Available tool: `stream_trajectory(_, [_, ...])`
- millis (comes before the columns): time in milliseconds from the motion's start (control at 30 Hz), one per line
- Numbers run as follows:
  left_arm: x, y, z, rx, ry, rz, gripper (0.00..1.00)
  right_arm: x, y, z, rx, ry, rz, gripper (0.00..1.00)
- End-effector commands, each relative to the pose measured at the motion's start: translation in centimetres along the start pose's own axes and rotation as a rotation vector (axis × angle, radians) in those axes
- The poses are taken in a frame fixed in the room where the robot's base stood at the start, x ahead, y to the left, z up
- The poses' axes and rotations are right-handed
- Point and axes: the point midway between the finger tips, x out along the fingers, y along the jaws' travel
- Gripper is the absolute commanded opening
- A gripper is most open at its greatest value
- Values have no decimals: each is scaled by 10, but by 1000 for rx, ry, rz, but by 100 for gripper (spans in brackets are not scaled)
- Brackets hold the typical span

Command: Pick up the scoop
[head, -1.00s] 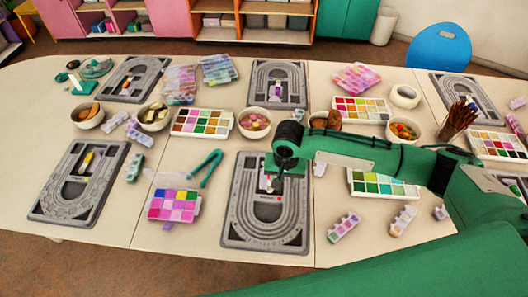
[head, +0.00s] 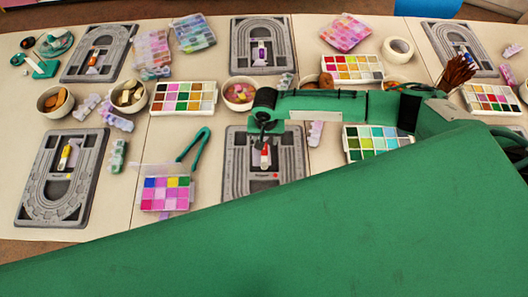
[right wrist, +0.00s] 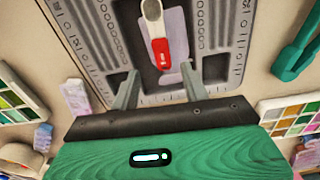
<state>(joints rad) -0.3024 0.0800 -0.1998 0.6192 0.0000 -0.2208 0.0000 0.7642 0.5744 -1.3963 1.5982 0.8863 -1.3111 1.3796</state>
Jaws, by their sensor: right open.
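The scoop (right wrist: 155,35) has a pale grey bowl and a red handle. It lies in the middle recess of a grey bead board (right wrist: 88,38), on a pale lilac patch, with its handle towards me. In the head view the scoop (head: 265,157) shows small on the front middle board (head: 236,165). My right gripper (right wrist: 160,68) is open and empty. Its two fingers point at the board, and the handle's end shows just beyond and between the fingertips. In the head view this gripper (head: 263,127) is over the board's far part. My left gripper is not in view.
A green paint-like bead box (head: 367,142) is right of the board, a bright bead box (head: 165,194) and green pliers (head: 195,146) are left. A bowl of beads (head: 239,95) stands behind the board. My own green arm covers the front.

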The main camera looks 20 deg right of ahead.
Motion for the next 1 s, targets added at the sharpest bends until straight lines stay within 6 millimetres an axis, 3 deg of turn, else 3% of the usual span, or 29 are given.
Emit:
stream_trajectory(167, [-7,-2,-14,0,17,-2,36,10,-1,2,0,-1,1,46])
stream_trajectory(500, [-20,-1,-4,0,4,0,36,51,-4,5,1,-1,2,46])
stream_trajectory(767, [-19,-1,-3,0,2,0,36,55,-4,6,0,-1,1,46])
stream_trajectory(1000, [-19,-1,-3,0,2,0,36,55,-4,6,0,-1,1,3])
